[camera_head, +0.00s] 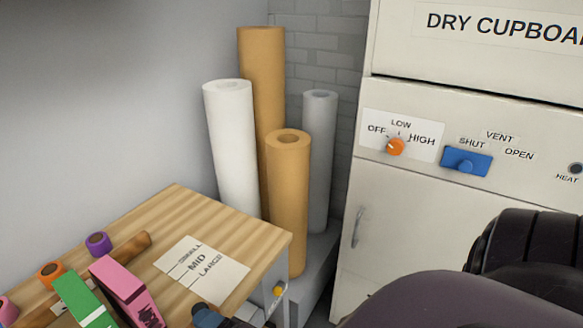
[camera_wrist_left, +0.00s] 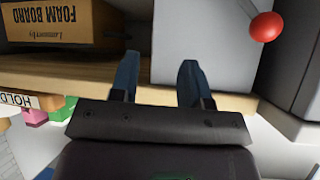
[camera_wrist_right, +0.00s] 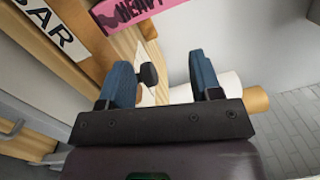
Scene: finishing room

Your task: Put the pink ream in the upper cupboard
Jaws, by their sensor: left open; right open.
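The pink ream (camera_head: 126,290) lies on the wooden bench top at the lower left in the head view, beside a green pack (camera_head: 80,300). A pink face with dark lettering, likely the same ream, shows at the top of the right wrist view (camera_wrist_right: 138,10). The pale dry cupboard (camera_head: 450,50) stands at the right; its upper part is cut by the frame. My right gripper (camera_wrist_right: 160,75) is open at the bench edge; a dark knob (camera_wrist_right: 148,75) shows between its fingers, contact unclear. My left gripper (camera_wrist_left: 158,78) is open and empty before a wooden shelf edge, outside the head view.
Several tall paper rolls (camera_head: 288,190) stand behind the bench. A size card (camera_head: 202,268) and small coloured rolls (camera_head: 98,243) lie on it. The cupboard has an orange dial (camera_head: 396,147) and blue slider (camera_head: 466,161). A foam board box (camera_wrist_left: 60,22) and red knob (camera_wrist_left: 266,27) are near my left gripper.

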